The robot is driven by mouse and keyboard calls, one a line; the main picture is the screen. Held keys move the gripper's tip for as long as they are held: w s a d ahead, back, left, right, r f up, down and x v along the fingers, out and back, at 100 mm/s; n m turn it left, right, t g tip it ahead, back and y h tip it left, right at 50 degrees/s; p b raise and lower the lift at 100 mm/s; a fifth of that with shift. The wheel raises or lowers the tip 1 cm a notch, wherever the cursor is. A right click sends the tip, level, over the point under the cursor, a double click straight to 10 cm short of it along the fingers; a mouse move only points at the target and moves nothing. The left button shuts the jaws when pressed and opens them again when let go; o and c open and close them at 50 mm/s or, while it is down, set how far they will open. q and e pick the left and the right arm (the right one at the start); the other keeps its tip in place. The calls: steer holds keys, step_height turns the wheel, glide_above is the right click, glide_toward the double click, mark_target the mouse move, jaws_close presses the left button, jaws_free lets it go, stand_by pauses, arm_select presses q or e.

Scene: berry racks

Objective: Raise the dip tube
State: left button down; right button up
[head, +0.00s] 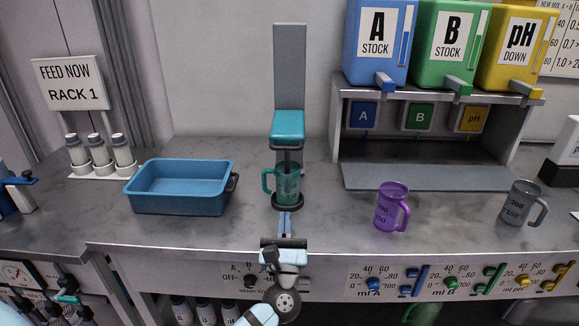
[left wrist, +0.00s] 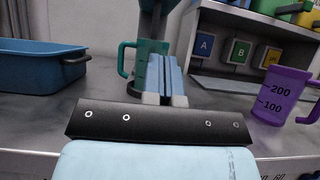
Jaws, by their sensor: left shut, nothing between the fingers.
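A teal dip-tube head (head: 288,127) sits on an upright grey column (head: 290,60) at the back of the bench, with a dark handle bar (head: 287,146) under it. Below it a teal jug (head: 270,184) stands on a dark round base; I cannot make out how far the tube reaches into the jug. My left gripper (head: 286,217) is shut and empty, just in front of the jug and below the handle. In the left wrist view its fingers (left wrist: 164,62) are together, pointing at the teal jug (left wrist: 127,58) and partly hiding it. My right gripper is not in view.
A blue tub (head: 180,207) stands to the left, a purple jug (head: 386,208) and a grey jug (head: 517,203) to the right. A grey shelf (head: 338,130) holds the A, B and pH tanks. Bench on both sides of the teal jug is clear.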

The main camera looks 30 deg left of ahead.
mark_target(286, 181)
arm_select(q)
steer(key=shift+s, duration=0.1)
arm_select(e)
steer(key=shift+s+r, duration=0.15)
arm_select(q)
steer(key=s+r+p+x, duration=0.1)
steer(key=r+p+x, duration=0.1)
steer(key=x, duration=1.1)
steer(key=shift+s+d+r+p, duration=0.2)
steer(key=shift+d+p, duration=0.15)
steer(key=shift+p, duration=0.1)
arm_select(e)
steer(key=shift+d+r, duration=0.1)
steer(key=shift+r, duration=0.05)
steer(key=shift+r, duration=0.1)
